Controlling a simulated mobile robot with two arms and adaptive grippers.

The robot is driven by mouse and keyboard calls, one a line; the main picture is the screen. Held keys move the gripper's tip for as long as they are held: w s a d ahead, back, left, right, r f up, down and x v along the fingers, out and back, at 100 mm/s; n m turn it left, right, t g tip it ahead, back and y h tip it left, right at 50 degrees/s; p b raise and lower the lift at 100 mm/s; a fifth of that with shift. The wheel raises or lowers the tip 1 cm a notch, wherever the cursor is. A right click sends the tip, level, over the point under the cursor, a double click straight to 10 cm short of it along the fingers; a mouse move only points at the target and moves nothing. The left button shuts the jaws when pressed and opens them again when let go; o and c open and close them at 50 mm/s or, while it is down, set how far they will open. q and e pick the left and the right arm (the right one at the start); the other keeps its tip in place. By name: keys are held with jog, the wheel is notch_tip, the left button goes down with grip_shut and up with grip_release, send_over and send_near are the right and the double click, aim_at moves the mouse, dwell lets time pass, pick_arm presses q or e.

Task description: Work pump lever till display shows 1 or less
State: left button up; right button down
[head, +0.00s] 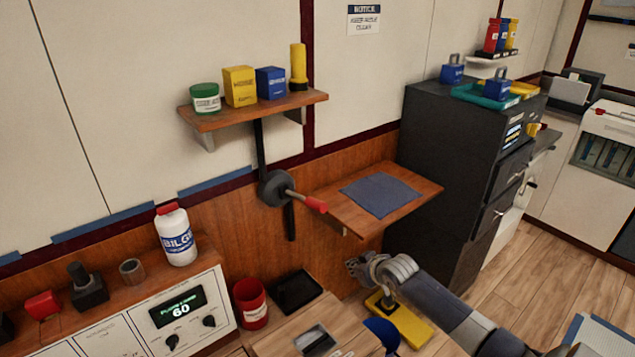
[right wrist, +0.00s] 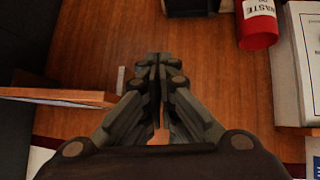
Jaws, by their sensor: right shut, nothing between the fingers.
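The pump lever is a dark round hub (head: 273,189) on the wall's black pipe, with a metal rod and a red grip (head: 316,205). The rod slants down to the right. The display (head: 178,306) on the white panel at the lower left reads 60 in green. My right gripper (head: 354,266) is below and right of the red grip, apart from it, in front of the wood wall panel. In the right wrist view its fingers (right wrist: 160,62) are shut and empty; the lever is not seen there. My left gripper is not in view.
A wooden shelf (head: 348,222) with a blue mat juts out right of the lever. An upper shelf (head: 222,115) holds several containers. A red waste bin (head: 250,302) stands beside the panel and shows in the right wrist view (right wrist: 256,28). A dark cabinet (head: 440,160) stands right.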

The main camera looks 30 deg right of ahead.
jog(key=w+a+r+n+t+y+p, duration=0.1)
jog(key=a+r, duration=0.2)
jog(key=r, duration=1.2)
jog(key=w+a+r+n+t+p, duration=0.1)
jog(key=w+a+r+t, duration=0.1)
jog(key=r, duration=1.3)
jog(key=shift+a+n+y, duration=0.4)
jog(key=shift+a, duration=0.05)
jog(key=shift+w, duration=0.15)
jog(key=p, duration=0.3)
send_over(317, 204)
notch_tip(317, 204, down, 4)
notch_tip(317, 204, down, 4)
jog(key=shift+a+r+p, duration=0.1)
jog(key=shift+r+p, duration=0.15)
jog(key=shift+p, duration=0.25)
jog(key=shift+f, duration=0.5)
jog(key=shift+f, duration=0.1)
